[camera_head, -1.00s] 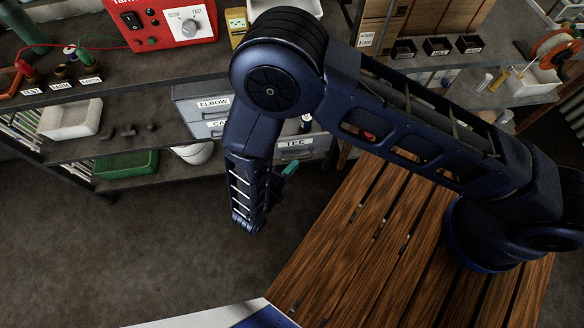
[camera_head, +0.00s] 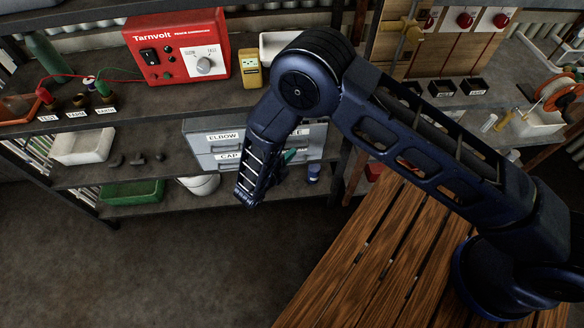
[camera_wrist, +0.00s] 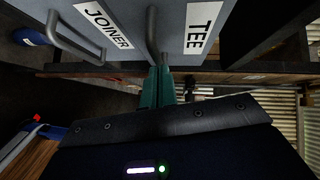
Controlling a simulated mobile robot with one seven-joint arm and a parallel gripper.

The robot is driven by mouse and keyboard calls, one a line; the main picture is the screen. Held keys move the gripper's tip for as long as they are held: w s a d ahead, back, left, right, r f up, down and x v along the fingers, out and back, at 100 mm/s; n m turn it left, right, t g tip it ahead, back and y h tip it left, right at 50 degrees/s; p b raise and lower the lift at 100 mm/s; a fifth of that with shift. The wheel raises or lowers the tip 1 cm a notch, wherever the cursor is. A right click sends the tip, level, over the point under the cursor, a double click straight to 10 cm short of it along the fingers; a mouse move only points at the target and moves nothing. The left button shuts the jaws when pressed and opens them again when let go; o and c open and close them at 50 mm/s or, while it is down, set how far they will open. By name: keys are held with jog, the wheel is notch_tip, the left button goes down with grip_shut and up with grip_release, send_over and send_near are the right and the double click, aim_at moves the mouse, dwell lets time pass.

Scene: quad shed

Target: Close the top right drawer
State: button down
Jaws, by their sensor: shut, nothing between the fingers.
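The grey drawer cabinet (camera_head: 203,158) stands on the shelf, with labels ELBOW and CAP on its left side. The top right drawer, labelled TEE (camera_head: 313,139), has its front about level with the ELBOW drawer (camera_head: 237,146); any small remaining gap cannot be told. In the wrist view the TEE drawer front (camera_wrist: 178,48) and its handle (camera_wrist: 152,35) are close up, beside the JOINER drawer (camera_wrist: 118,17). My gripper (camera_head: 291,155) is shut and empty, its green fingertips (camera_wrist: 158,72) at the drawer front by the handle. My arm partly hides the cabinet; contact cannot be told.
A red Tarnvolt box (camera_head: 180,50) and a yellow meter (camera_head: 250,69) stand on the shelf above. A white tray (camera_head: 84,144) and green tray (camera_head: 132,191) are at left. A slatted wooden bench (camera_head: 375,255) is at right. The floor in front is clear.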

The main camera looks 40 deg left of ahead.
jog(key=shift+w+a+r, duration=0.1)
jog(key=shift+w+a, duration=0.65)
jog(key=shift+w, duration=0.05)
jog(key=shift+w+a, duration=0.1)
jog(key=s+d+r, duration=0.1)
jog(key=s, duration=0.5)
jog(key=s+d+r, duration=0.1)
jog(key=s+d, duration=0.1)
jog(key=s, duration=0.5)
jog(key=shift+s+d, duration=0.2)
jog(key=shift+d, duration=0.05)
jog(key=shift+r, duration=0.1)
